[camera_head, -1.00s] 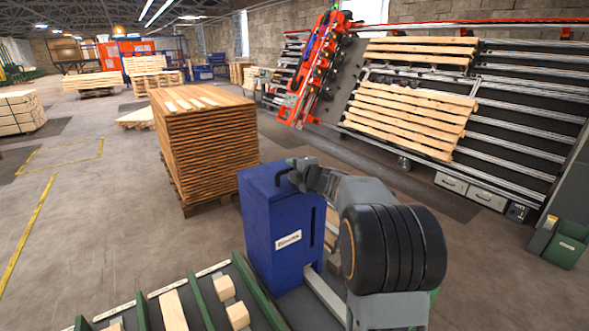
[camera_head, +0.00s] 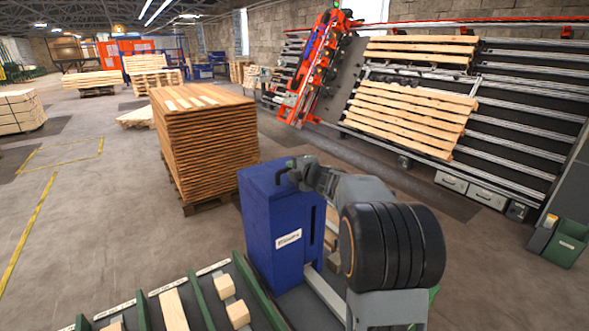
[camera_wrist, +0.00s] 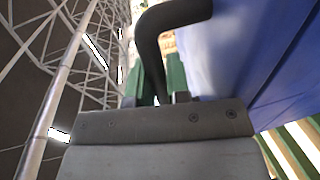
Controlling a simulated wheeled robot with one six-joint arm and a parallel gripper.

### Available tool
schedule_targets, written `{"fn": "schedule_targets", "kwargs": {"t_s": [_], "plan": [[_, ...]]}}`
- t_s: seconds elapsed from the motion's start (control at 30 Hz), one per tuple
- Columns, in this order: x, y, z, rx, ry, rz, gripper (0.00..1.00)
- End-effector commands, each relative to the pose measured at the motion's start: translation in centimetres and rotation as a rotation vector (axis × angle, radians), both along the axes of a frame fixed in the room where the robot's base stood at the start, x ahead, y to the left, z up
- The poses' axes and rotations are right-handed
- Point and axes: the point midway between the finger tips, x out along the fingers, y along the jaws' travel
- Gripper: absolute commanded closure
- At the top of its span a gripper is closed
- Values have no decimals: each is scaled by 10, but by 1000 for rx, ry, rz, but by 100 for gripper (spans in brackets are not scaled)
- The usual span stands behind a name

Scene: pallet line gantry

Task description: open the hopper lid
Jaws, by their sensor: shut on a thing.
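The blue hopper (camera_head: 277,235) stands upright in the middle foreground, with a white label on its front. Its lid (camera_head: 262,174) is the blue top, and no open gap shows under it. A dark bent handle (camera_wrist: 168,28) fills the upper middle of the wrist view, beside the blue hopper side (camera_wrist: 245,60). My gripper (camera_head: 292,174) is at the hopper's top right edge, shut on the handle. In the wrist view my gripper (camera_wrist: 165,100) is at the handle's lower end; the exact contact is hidden.
A tall stack of boards (camera_head: 205,140) on a pallet stands just behind the hopper. A green-railed conveyor (camera_head: 205,300) with wood blocks lies at front left. The sloped pallet line (camera_head: 520,95) is at back right. Open floor (camera_head: 90,215) lies to the left.

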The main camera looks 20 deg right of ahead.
Motion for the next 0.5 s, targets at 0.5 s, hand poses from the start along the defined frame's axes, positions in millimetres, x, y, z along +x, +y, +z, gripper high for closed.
{"fn": "schedule_targets", "kwargs": {"t_s": [0.5], "plan": [[1,2,19,3,-11,2,100]]}}
